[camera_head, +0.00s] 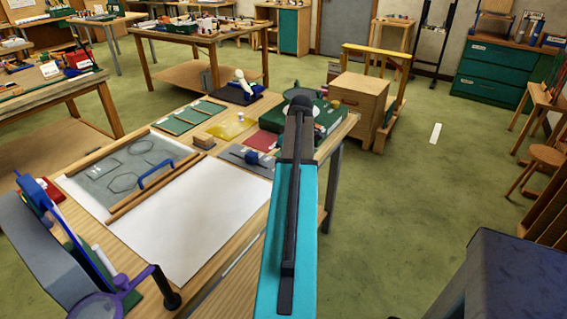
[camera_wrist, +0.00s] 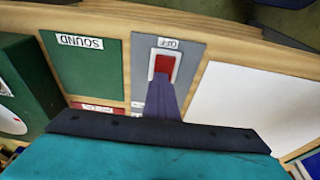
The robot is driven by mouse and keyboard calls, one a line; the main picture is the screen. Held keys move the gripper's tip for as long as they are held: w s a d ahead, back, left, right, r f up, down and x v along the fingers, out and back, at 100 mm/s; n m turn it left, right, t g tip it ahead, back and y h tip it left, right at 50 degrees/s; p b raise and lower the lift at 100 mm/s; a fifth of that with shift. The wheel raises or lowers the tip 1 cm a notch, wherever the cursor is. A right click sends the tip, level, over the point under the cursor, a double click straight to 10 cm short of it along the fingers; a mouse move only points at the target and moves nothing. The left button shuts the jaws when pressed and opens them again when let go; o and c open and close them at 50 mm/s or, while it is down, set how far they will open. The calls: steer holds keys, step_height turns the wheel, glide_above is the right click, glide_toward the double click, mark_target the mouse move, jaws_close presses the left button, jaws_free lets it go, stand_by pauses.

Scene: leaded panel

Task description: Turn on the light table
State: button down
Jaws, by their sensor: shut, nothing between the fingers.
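The light table's pale, blank panel (camera_head: 200,215) lies on the bench in the head view, and its edge shows at the right of the wrist view (camera_wrist: 255,110). It is unclear whether it is lit. Beside it is a grey plate (camera_wrist: 142,52) with a red rocker switch (camera_wrist: 163,64) in a white surround. A label reading OFF (camera_wrist: 167,43) sits at the switch's upper end. My gripper (camera_wrist: 163,84) shows as shut, blue-purple fingers, empty, pointing at the switch's lower end. Contact cannot be told. The fingers also show over the grey plate in the head view (camera_head: 254,157).
A green plate labelled SOUND (camera_wrist: 85,70) lies left of the switch plate in the wrist view. A green box (camera_head: 325,122) stands at the bench's far right end. Purple-rimmed magnifier (camera_head: 97,305) stands front left.

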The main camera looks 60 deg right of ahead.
steer(key=shift+s+a+f, duration=0.2)
steer(key=shift+s+f, duration=0.25)
steer(key=shift+f, duration=0.15)
steer(key=shift+w+d+r+p, duration=0.15)
steer(key=shift+r+p, duration=0.65)
steer(key=shift+r, duration=0.6)
steer(key=shift+w+a+r+p, duration=0.15)
steer(key=shift+r+p, duration=0.6)
steer(key=shift+r, duration=0.6)
steer(key=shift+s+d+r+b, duration=0.15)
steer(key=shift+d+b, duration=0.05)
steer(key=shift+b, duration=0.15)
steer(key=b+v, duration=0.2)
steer(key=v, duration=0.7)
steer(key=shift+s+r, duration=0.1)
